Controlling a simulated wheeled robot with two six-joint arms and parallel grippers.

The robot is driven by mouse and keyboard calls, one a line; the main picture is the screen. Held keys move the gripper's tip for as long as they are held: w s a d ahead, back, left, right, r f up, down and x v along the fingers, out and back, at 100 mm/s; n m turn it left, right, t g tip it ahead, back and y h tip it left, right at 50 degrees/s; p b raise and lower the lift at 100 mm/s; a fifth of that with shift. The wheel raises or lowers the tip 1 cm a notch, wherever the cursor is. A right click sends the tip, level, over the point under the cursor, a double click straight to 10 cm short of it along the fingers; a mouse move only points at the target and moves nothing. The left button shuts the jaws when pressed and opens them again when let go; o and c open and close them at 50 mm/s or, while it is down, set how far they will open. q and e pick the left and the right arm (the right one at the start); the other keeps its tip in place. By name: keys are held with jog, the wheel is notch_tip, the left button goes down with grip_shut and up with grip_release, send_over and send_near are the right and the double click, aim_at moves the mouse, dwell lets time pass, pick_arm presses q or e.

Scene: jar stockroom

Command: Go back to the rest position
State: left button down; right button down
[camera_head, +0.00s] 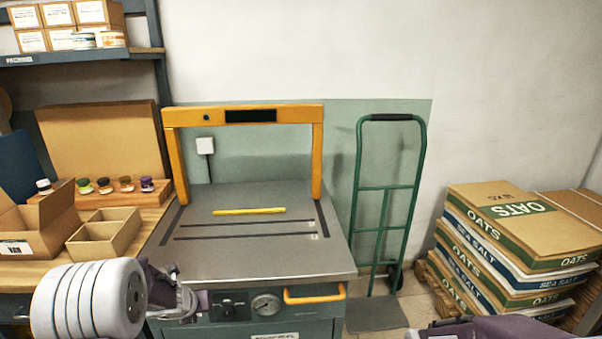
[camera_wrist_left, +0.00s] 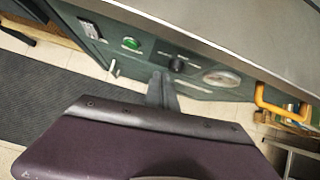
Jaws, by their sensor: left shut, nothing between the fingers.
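My left gripper (camera_head: 188,302) is in front of the left front of the grey-topped machine (camera_head: 250,250), near its control panel. It is empty. In the left wrist view, its two fingers (camera_wrist_left: 162,90) are together, with the machine's front panel beyond them. Part of my right arm shows at the bottom right of the head view, but its gripper is out of view.
The machine has a yellow arch (camera_head: 317,150) and a yellow front handle (camera_head: 314,295). A wooden bench (camera_head: 155,215) with jars and boxes is at left. A green hand truck (camera_head: 389,188) and stacked sacks (camera_head: 510,225) are at right. A dark mat (camera_wrist_left: 45,100) lies on the floor.

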pick_arm(q)
jog(key=s+d+r+n+g, duration=0.1)
jog(key=s+d+r+n, duration=0.3)
jog(key=s+d+n, duration=0.8)
jog(key=s+f+n+g+h, duration=0.1)
jog(key=s+f+n+g, duration=0.1)
jog(key=s+n, duration=0.65)
jog(key=s+f+n+g, duration=0.2)
jog(key=s+n+g, duration=0.1)
jog(key=n, duration=1)
notch_tip(320, 180, up, 14)
jog(key=p, duration=1.5)
jog(key=shift+w+a+r, duration=0.25)
jog(key=shift+w, duration=0.05)
